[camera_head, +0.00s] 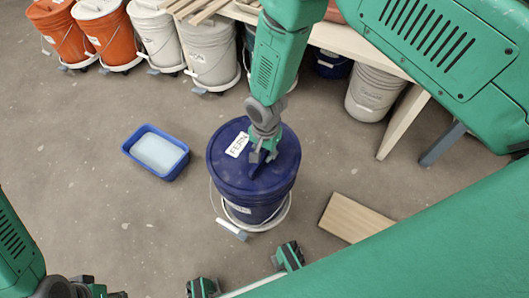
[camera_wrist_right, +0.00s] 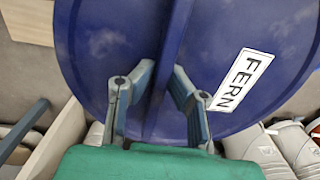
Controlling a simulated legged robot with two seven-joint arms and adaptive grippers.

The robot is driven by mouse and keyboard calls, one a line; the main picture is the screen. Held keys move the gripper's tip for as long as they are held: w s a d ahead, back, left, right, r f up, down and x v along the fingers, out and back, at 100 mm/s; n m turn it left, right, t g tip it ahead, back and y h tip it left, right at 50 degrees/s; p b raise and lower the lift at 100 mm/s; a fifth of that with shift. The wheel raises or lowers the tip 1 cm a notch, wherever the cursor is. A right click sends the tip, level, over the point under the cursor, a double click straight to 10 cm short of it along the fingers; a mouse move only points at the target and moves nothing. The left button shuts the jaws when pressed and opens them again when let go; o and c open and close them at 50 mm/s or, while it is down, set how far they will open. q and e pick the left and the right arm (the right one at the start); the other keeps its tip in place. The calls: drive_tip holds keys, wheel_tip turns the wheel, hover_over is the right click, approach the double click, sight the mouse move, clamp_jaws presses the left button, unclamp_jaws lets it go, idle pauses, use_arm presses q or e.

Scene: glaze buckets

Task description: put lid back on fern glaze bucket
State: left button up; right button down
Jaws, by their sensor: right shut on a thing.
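The dark blue fern lid (camera_head: 222,172) lies over the top of the fern glaze bucket (camera_head: 240,210), covering its mouth. I cannot tell whether its rim is pressed down all around. A white FERN label is on the lid, which fills much of the right wrist view (camera_wrist_right: 100,50). My right gripper (camera_head: 262,157) comes from above and is shut on the raised bar across the lid; its fingers (camera_wrist_right: 165,100) stand on either side of the bar. The bucket stands on a white dolly (camera_head: 288,207). My left gripper (camera_head: 98,291) shows only partly at the bottom left edge.
A blue tub (camera_head: 157,152) is on the floor left of the bucket, and a wooden board (camera_head: 354,218) lies to its right. Orange and pale buckets (camera_head: 111,37) line the back. A table (camera_head: 345,42) stands behind at right.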

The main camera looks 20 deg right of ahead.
drive_tip(key=shift+f, duration=0.4)
idle(1.2)
drive_tip(key=c, duration=1)
unclamp_jaws()
drive_tip(key=shift+r+p, duration=2.95)
drive_tip(key=shift+r, duration=0.6)
clamp_jaws()
